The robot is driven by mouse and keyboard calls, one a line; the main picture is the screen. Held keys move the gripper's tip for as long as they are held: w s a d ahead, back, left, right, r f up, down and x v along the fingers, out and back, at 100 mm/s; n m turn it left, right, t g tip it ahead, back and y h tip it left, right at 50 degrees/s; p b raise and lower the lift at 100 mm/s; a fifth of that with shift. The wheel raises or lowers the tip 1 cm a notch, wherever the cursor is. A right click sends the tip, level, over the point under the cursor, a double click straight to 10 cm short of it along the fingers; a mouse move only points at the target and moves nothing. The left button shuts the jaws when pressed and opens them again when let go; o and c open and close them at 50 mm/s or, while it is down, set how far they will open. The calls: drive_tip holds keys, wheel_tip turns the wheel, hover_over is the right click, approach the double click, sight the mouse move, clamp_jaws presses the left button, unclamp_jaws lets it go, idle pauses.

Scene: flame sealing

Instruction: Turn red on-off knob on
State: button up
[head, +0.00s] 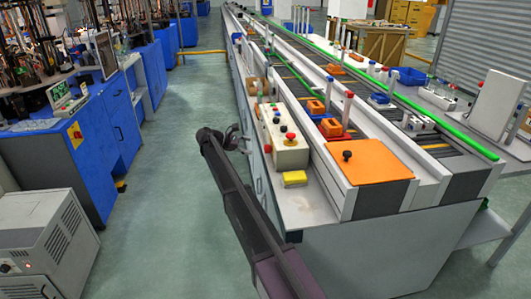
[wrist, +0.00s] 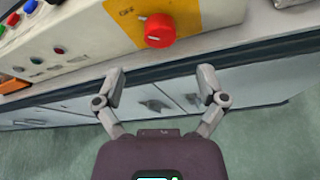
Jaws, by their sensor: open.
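The red knob (wrist: 160,30) sits on a yellow plate (wrist: 195,14) on the face of a cream control box in the wrist view. My gripper (wrist: 161,80) is open and empty. Its two fingers are spread below the knob in that picture, one to each side, and do not touch it. In the head view my gripper (head: 242,138) is beside the aisle side of the control box (head: 287,157). A small red spot there (head: 267,148) looks like the knob. My arm hides part of the bench side.
Several coloured buttons and small sockets are on the box at left in the wrist view. A red mushroom button (head: 290,136) tops the box. A yellow block (head: 294,178) and an orange plate (head: 368,160) are nearby. The green aisle floor (head: 165,190) is clear.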

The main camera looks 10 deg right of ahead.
sight(268, 149)
drive_tip(key=shift+b+x, duration=1.2)
drive_tip(key=shift+x, duration=2.75)
drive_tip(key=shift+a, duration=0.1)
drive_tip(key=c, duration=1.2)
